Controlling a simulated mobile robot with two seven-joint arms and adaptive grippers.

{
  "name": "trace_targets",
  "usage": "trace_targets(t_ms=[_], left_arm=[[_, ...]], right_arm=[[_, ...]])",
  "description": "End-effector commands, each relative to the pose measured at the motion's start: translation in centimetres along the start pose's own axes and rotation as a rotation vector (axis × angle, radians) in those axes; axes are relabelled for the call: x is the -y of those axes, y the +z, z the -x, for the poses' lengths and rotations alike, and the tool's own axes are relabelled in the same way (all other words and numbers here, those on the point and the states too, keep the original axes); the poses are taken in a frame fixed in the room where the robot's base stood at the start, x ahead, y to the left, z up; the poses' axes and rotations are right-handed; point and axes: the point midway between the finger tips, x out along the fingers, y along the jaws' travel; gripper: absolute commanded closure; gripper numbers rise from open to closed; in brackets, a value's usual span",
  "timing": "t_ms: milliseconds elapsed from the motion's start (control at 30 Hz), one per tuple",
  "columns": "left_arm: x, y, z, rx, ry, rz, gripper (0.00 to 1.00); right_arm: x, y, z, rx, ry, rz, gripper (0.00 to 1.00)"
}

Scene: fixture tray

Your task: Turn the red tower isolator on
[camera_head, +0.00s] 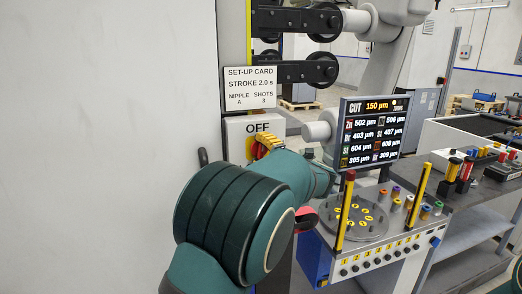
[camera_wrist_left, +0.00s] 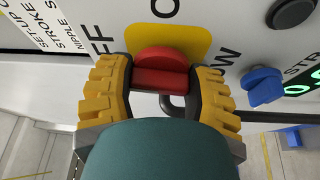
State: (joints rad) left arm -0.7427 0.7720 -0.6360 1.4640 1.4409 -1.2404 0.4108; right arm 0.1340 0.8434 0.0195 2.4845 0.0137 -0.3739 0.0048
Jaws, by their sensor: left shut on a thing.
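The red isolator knob (camera_wrist_left: 160,72) sits on a yellow plate (camera_wrist_left: 188,40) in the left wrist view. My left gripper (camera_wrist_left: 160,78) has its yellow ribbed fingers on both sides of the knob and is shut on it. In the head view the isolator's box (camera_head: 236,128) carries the word OFF above the plate. My left gripper (camera_head: 266,146) reaches it from below right and hides most of the knob. I cannot tell for sure which mark the knob points to.
A set-up card (camera_head: 250,88) hangs above the isolator. A lit screen (camera_head: 371,132) stands to the right. Below it is a fixture table with a round plate (camera_head: 350,222) and two yellow-black posts (camera_head: 417,196). The left wrist view shows a blue knob (camera_wrist_left: 262,86) beside the isolator.

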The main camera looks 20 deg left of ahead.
Motion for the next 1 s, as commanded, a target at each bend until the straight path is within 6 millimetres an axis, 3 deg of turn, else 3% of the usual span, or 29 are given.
trace_targets(t_ms=[1000], left_arm=[[0.15,0.00,0.07,0.001,0.357,-0.868,0.81]], right_arm=[[0.25,-0.09,0.79,0.000,-0.002,0.000,1.00]])
